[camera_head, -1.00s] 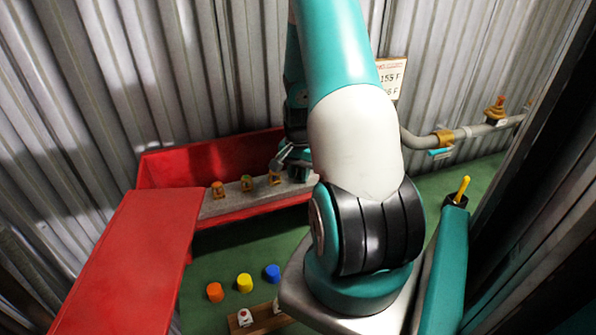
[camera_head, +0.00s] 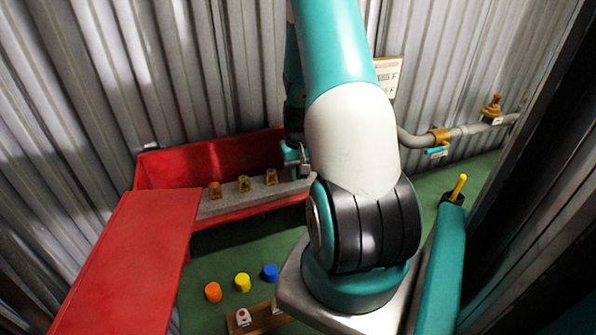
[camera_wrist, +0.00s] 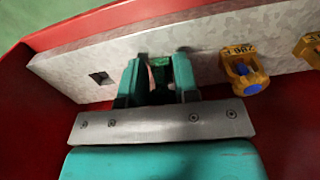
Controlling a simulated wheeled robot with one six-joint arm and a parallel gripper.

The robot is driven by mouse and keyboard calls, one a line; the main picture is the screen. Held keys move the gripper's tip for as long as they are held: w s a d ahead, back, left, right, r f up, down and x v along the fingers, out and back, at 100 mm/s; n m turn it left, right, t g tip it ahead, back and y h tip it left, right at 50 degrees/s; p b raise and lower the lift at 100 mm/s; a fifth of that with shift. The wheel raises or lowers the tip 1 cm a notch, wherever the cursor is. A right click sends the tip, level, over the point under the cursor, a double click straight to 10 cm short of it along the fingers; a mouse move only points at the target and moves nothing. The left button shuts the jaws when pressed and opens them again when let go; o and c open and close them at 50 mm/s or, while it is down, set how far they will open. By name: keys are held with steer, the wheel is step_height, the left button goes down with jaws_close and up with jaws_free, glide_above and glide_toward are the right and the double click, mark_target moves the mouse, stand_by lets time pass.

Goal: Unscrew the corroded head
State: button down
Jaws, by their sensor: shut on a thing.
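A brown, rusty-looking fitting (camera_head: 492,107) stands on the grey pipe (camera_head: 465,131) at the far right; I cannot tell for certain that it is the corroded head. My gripper (camera_head: 304,170) is at the right end of the grey rack (camera_head: 255,197) in the red bin, partly hidden by my arm. In the wrist view my gripper (camera_wrist: 160,60) has its teal fingers close together on a small dark green part (camera_wrist: 160,76), mostly hidden between them. A brass head with a blue bulb (camera_wrist: 244,72) sits in the rack to the right, apart from the fingers.
Three brass heads (camera_head: 244,184) stand in the rack, left of my gripper. The rack has an empty square hole (camera_wrist: 101,78). Orange, yellow and blue caps (camera_head: 243,282) stand on the green floor. A red bench (camera_head: 130,260) is at left. A sign (camera_head: 388,75) hangs behind my arm.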

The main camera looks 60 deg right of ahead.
steer(key=c, duration=0.8)
jaws_free()
steer(key=m, duration=0.5)
steer(key=shift+w+a, duration=0.15)
steer(key=shift+w, duration=0.1)
steer(key=m, duration=0.4)
steer(key=shift+w, duration=0.15)
steer(key=m, duration=0.4)
steer(key=shift+w, duration=0.2)
steer(key=m, duration=0.4)
steer(key=shift+w+p, duration=0.2)
steer(key=shift+p, duration=0.1)
